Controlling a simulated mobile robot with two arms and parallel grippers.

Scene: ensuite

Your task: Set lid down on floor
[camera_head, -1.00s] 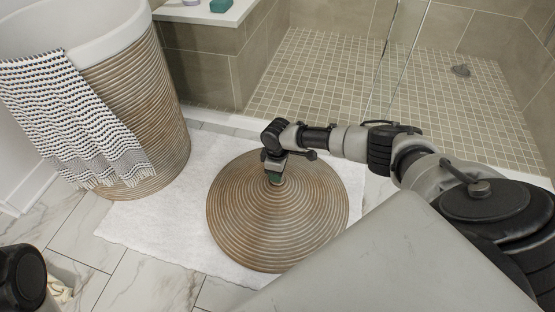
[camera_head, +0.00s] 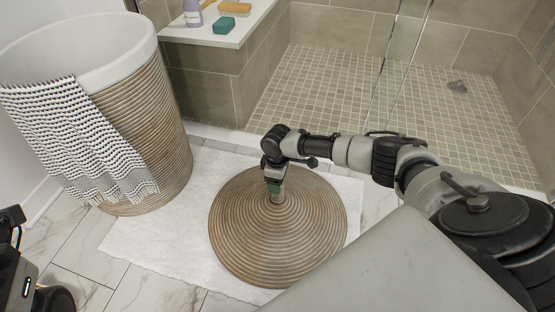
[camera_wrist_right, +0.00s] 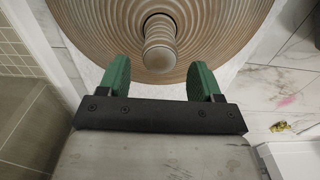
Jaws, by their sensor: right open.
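The round ribbed wicker lid (camera_head: 277,240) lies on the white bath mat (camera_head: 140,245), knob upward. Its knob (camera_head: 278,197) shows just below my right gripper (camera_head: 274,187). In the right wrist view, the lid (camera_wrist_right: 160,15) and its knob (camera_wrist_right: 159,45) lie beyond the green fingers of the right gripper (camera_wrist_right: 158,78). The fingers are spread apart with an empty gap between them, and the knob is clear of them. My left gripper is not in view; only a dark part of mine shows at the lower left.
The open wicker basket (camera_head: 160,110) with a patterned towel (camera_head: 75,135) stands at the left. A ledge (camera_head: 236,38) holds a bottle (camera_head: 193,12), a green soap block (camera_head: 225,25) and a brush (camera_head: 236,7). The tiled shower floor (camera_head: 340,90) is behind. Marble floor (camera_head: 85,240) surrounds the mat.

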